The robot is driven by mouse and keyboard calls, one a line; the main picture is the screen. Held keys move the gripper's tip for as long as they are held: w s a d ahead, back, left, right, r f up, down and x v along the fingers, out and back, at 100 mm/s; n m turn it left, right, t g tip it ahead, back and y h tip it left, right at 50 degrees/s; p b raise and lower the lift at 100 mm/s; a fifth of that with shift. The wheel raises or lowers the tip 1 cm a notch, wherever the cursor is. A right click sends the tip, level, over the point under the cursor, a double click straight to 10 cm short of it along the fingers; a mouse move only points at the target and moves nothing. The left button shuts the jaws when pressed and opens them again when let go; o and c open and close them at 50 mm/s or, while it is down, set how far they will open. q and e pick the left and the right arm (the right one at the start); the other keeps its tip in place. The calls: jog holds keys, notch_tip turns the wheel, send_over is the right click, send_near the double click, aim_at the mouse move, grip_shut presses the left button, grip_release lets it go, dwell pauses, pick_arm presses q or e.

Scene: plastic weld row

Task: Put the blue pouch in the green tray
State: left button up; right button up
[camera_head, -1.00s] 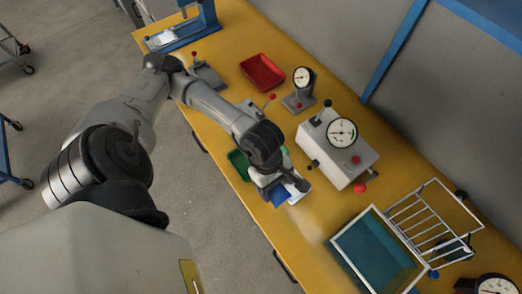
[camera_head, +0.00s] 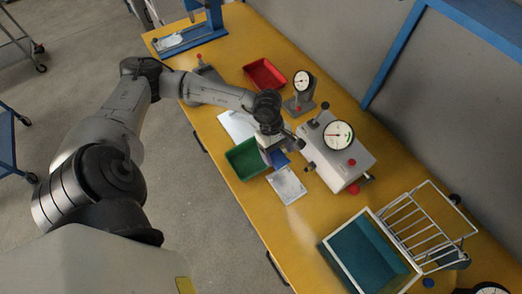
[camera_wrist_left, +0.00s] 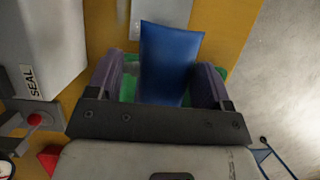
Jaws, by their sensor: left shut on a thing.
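The blue pouch (camera_head: 280,159) is held in my left gripper (camera_head: 273,153), which is shut on it. In the left wrist view the pouch (camera_wrist_left: 168,62) stands up between the two fingers of the gripper (camera_wrist_left: 155,86). The green tray (camera_head: 243,163) lies on the bench just left of the gripper in the head view, and its inside looks empty where it shows. Bits of the green tray (camera_wrist_left: 128,88) show behind the pouch in the wrist view. The pouch appears beside the tray's right edge; its height above the bench is hard to tell. My right gripper is not in view.
A white printed sheet (camera_head: 288,186) lies just below the pouch, another (camera_head: 237,124) above the tray. A grey gauge box (camera_head: 338,160) stands close on the right. A red tray (camera_head: 264,74), dial stand (camera_head: 300,97) and teal-bottomed bin (camera_head: 364,258) are farther off.

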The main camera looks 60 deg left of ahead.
pick_arm(q)
jog(key=a+f, duration=0.1)
jog(key=a, duration=0.1)
jog(key=s+a+f, duration=0.1)
jog(key=a+f, duration=0.2)
jog(key=a, duration=0.2)
jog(key=shift+s+f, duration=0.15)
jog(key=shift+f+b, duration=0.35)
jog(key=shift+f, duration=1.65)
jog(key=shift+f, duration=0.1)
jog(key=o, duration=0.4)
jog(key=shift+f, duration=0.1)
jog(key=shift+o, duration=1.1)
